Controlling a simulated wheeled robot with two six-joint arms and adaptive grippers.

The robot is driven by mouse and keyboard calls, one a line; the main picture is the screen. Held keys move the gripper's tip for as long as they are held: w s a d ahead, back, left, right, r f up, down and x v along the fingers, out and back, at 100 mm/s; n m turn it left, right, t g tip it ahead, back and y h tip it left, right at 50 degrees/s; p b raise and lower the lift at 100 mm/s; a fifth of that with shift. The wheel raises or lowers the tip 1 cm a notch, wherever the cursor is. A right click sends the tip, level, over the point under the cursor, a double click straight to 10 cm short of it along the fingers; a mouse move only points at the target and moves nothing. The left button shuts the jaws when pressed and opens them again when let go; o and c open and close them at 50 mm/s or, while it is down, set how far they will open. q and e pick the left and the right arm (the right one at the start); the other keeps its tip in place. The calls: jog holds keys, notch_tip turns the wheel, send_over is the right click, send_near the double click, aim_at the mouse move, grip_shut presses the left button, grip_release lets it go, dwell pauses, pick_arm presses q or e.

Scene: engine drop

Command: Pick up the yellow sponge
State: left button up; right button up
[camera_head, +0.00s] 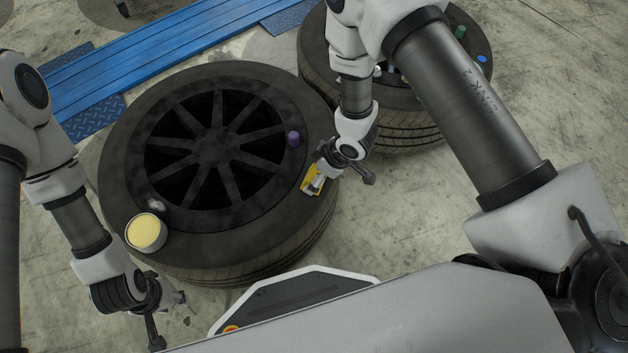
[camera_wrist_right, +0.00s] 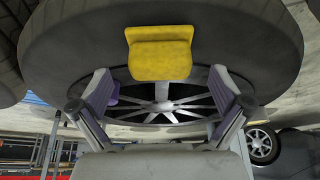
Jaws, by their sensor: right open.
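The yellow sponge (camera_head: 309,184) lies on the right edge of a large flat-lying tire. It also shows in the right wrist view (camera_wrist_right: 160,55), at the upper middle. My right gripper (camera_head: 317,181) is over the sponge in the head view and partly covers it. In the right wrist view my right gripper (camera_wrist_right: 160,88) has its two fingers wide apart, with nothing clamped between them; the sponge appears beyond the fingertips. My left gripper (camera_head: 182,302) hangs in front of the tire at the lower left, away from the sponge. Its finger opening is unclear.
The tire (camera_head: 180,247) also holds a round tin with a pale yellow top (camera_head: 146,232), a purple cylinder (camera_head: 293,138) and a small whitish item (camera_head: 156,205). A second tire (camera_head: 405,132) with small items stands behind. A blue ramp (camera_head: 160,50) lies at the back left.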

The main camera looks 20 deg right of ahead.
jog(key=x, duration=0.3)
pick_arm(q)
jog(key=shift+f, duration=0.75)
pick_arm(e)
jog(key=shift+r, duration=0.2)
jog(key=shift+s, duration=0.1)
jog(key=c, duration=1.2)
jog(key=shift+d, duration=0.1)
pick_arm(q)
notch_tip(320, 180, up, 14)
jog(key=p, duration=1.3)
jog(key=shift+p, duration=0.3)
pick_arm(e)
notch_tip(320, 180, up, 28)
jog(key=shift+f, duration=0.1)
pick_arm(q)
jog(key=shift+f, duration=0.1)
pick_arm(e)
jog(key=shift+o, duration=0.2)
